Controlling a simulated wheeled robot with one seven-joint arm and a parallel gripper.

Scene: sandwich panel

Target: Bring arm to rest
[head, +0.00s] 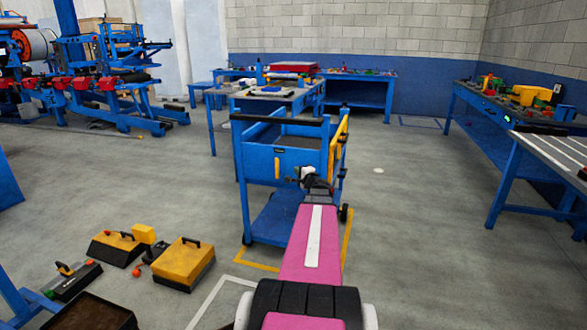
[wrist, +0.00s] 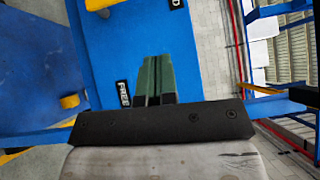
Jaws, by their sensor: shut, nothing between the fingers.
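My arm reaches forward in the head view, with its far end in front of the blue cart (head: 262,160). In the wrist view, the two green-grey fingers of my gripper (wrist: 155,62) are shut together with nothing between them. They show against a blue panel (wrist: 112,42) with a dark label reading "FREE" beside them. I cannot tell whether the fingertips touch the panel. In the head view the fingers are too small to make out.
Yellow-and-black toolboxes (head: 182,262) lie on the floor at lower left. Blue workbenches with tools (head: 515,100) stand at right, and a blue table (head: 270,92) stands behind the cart. Open grey floor (head: 415,220) lies right of the cart.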

